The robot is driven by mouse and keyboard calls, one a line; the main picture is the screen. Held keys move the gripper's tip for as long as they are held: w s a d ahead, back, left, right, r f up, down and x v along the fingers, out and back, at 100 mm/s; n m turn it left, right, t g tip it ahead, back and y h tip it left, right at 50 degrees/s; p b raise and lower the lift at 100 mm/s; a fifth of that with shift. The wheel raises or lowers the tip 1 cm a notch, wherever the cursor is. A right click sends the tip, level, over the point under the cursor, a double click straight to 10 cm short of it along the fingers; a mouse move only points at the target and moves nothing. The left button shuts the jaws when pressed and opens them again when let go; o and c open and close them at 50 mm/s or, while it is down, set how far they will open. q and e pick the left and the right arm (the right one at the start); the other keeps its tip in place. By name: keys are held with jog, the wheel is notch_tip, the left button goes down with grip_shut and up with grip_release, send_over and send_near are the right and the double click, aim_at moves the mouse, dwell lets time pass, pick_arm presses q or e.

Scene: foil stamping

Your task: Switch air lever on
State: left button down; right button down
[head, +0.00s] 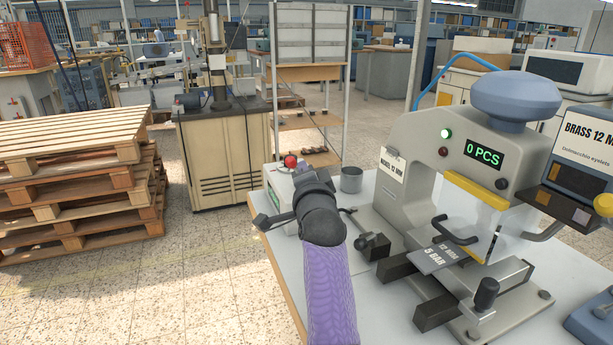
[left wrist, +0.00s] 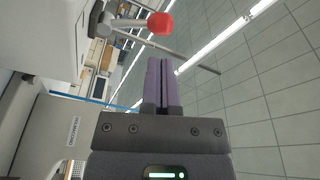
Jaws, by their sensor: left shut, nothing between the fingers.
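The air lever's red ball knob (head: 290,161) stands on a light box (head: 272,196) at the table's far left corner. In the left wrist view the red knob (left wrist: 160,24) sits on a grey metal arm, beyond the fingertips and apart from them. My left gripper (head: 312,185) is just in front of the knob in the head view, where its own wrist hides its fingers. In the left wrist view its purple fingers (left wrist: 162,68) are shut together with nothing between them. My right gripper is not in view.
The eyelet press (head: 455,150), with a "0 PCS" display and a lit green lamp, stands right of my left arm. A grey metal cup (head: 351,179) stands near the box. Stacked wooden pallets (head: 75,190) are on the floor at left. Open floor lies left of the table.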

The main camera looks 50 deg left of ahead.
pick_arm(q)
jog(key=v, duration=0.7)
jog(key=shift+p, duration=0.45)
